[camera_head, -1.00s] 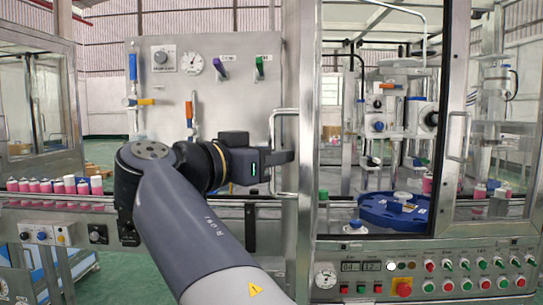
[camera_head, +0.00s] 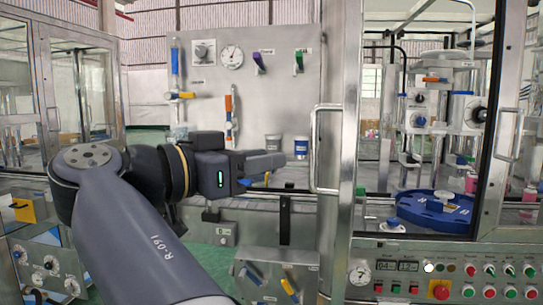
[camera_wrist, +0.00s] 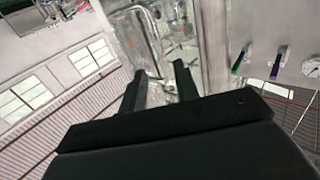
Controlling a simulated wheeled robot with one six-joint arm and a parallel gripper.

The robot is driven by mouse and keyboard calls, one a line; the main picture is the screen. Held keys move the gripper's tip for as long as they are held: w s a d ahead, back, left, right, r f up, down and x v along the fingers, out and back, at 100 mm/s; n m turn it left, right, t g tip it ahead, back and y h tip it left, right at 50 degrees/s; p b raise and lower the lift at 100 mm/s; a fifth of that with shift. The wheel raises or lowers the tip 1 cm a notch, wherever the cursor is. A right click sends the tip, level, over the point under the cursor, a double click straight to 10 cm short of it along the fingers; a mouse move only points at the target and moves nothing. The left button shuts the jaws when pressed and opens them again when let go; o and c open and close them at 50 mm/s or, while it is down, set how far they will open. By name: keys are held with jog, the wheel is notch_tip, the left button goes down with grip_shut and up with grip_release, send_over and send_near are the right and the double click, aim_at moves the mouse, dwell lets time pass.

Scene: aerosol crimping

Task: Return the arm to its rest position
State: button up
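My arm stretches from the bottom of the head view up to the left, then bends right at the elbow. My gripper (camera_head: 278,161) points right, a little left of the door handle (camera_head: 317,150) in the picture, with a gap between them. In the wrist view my gripper (camera_wrist: 160,74) shows two dark fingers spread apart, with nothing between them. The gripper is open and empty. The wrist view looks tilted, toward a metal-framed machine and the wall.
A glass-doored machine with a blue round turntable (camera_head: 434,212) stands at the right, above a button panel (camera_head: 450,275). A metal board with a gauge (camera_head: 231,57) and valves stands behind my gripper. Two small tubs (camera_head: 301,147) stand behind it. A glazed metal frame stands at the left.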

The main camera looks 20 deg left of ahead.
aim_at(311, 152)
jog(key=x, duration=1)
jog(key=shift+w+d+b, duration=0.2)
jog(key=shift+w+b, duration=0.1)
jog(key=shift+b, duration=0.05)
jog(key=shift+w+d, duration=0.15)
jog(key=shift+d+r, duration=0.1)
